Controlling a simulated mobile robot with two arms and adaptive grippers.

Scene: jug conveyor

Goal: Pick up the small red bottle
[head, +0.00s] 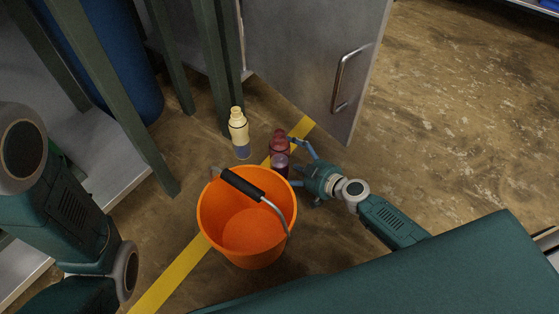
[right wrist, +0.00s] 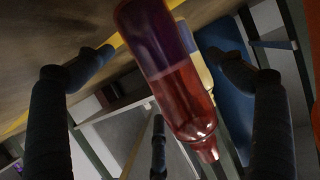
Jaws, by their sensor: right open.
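The small red bottle (head: 280,142) stands on the floor behind the orange bucket, dark red above and purple below. It also shows in the right wrist view (right wrist: 183,92), appearing upside down, between the spread fingers. My right gripper (head: 294,162) is open, with its fingers around the bottle from the right; the gap on each side suggests no grip. Whether any finger touches it I cannot tell. In the right wrist view the fingers of the gripper (right wrist: 160,56) reach along both sides of the bottle. My left arm shows at the left, but its gripper is out of view.
An orange bucket (head: 247,231) with a black-handled bail stands close in front of the bottle. A cream bottle (head: 239,134) with a blue base stands to its left. Green frame legs (head: 122,107) and a grey door (head: 306,54) are behind. Open floor lies right.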

